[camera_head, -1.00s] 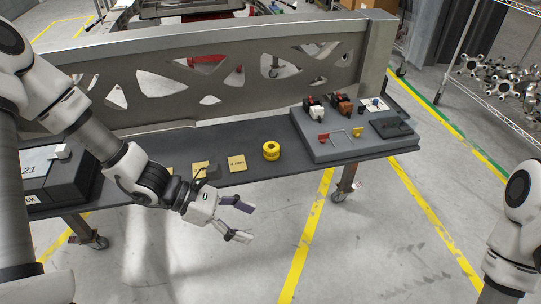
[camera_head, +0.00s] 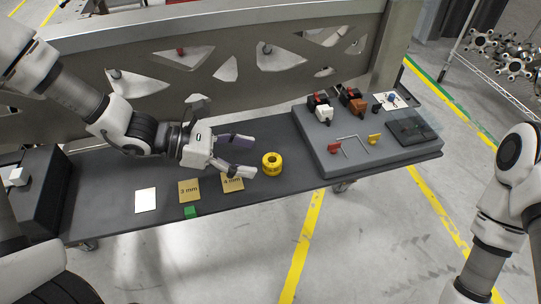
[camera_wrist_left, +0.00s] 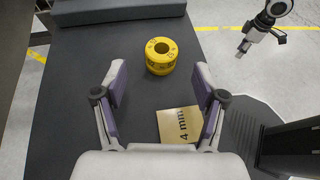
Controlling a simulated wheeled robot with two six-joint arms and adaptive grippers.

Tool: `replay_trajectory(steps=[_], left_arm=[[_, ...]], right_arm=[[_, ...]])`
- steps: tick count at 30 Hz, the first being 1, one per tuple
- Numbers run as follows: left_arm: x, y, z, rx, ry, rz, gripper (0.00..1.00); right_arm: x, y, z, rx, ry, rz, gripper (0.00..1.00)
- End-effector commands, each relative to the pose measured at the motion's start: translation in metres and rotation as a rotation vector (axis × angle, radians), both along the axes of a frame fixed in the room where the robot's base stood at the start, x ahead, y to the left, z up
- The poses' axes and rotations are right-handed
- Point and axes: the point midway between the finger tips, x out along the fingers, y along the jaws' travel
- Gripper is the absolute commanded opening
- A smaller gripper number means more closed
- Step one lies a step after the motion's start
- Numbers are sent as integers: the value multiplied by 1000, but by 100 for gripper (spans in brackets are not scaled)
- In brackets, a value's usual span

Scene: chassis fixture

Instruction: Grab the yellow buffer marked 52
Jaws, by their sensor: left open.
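The yellow buffer (camera_head: 272,164) is a short ring with a hole in its top and dark marks, standing on the dark shelf (camera_head: 110,190). It also shows in the left wrist view (camera_wrist_left: 161,56), a little beyond my fingertips and roughly centred between them. The marking is too small to read surely. My left gripper (camera_head: 249,155) is open and empty, just left of the buffer and pointing at it, apart from it. In the left wrist view the open left gripper (camera_wrist_left: 160,80) has its fingers over the shelf. My right gripper is out of view; only my right arm shows.
Cards marked 3 mm (camera_head: 189,191) and 4 mm (camera_head: 232,184), a pale card (camera_head: 146,201) and a green block (camera_head: 191,212) lie left and front. A raised grey board (camera_head: 330,164) with clamps and tools stands right. A metal beam (camera_head: 130,55) runs behind the shelf.

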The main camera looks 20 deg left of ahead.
Motion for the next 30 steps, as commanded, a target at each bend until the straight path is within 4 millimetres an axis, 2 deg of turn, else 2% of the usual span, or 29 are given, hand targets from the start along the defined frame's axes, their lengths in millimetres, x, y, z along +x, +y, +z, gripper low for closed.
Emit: replay_trajectory(steps=[1, 7, 15, 23, 26, 28, 29, 30], left_arm=[[1, -4, -6, 5, 2, -2, 71], [8, -18, -12, 6, 0, -1, 71], [22, -48, -25, 5, 0, -1, 71], [24, -51, -24, 1, -2, 2, 71], [24, -51, -24, 1, -2, 2, 39], [24, -51, -24, 1, -2, 2, 14], [24, -51, -24, 1, -2, 2, 8], [24, -51, -24, 1, -2, 2, 8]], right_arm=[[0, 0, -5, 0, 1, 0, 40], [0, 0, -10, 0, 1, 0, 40], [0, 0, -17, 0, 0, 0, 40], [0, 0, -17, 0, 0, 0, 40], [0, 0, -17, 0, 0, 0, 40], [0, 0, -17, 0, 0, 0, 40], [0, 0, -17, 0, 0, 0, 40], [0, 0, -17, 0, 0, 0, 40]])
